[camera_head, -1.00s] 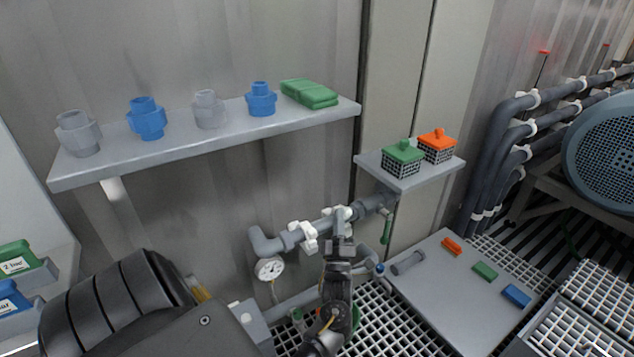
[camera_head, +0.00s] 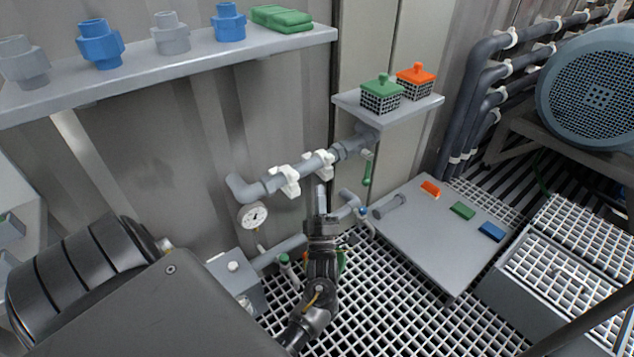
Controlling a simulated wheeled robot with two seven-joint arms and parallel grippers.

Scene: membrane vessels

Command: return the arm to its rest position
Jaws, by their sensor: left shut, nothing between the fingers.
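My left gripper (camera_head: 320,200) points up in the middle of the view, below the grey pipe (camera_head: 265,188) with its white clamps (camera_head: 289,180). Its fingers are closed together with nothing between them. It looks apart from the pipe, though the exact depth is hard to tell. My left forearm reaches down to the bottom edge, over the white floor grating. My right gripper is not in view.
A wall shelf (camera_head: 185,66) holds blue and grey fittings. A small shelf (camera_head: 395,112) holds green- and orange-lidded baskets. A gauge (camera_head: 252,216) hangs under the pipe. A grey panel (camera_head: 425,245) at right carries coloured blocks. A grey box (camera_head: 238,280) stands left of my forearm.

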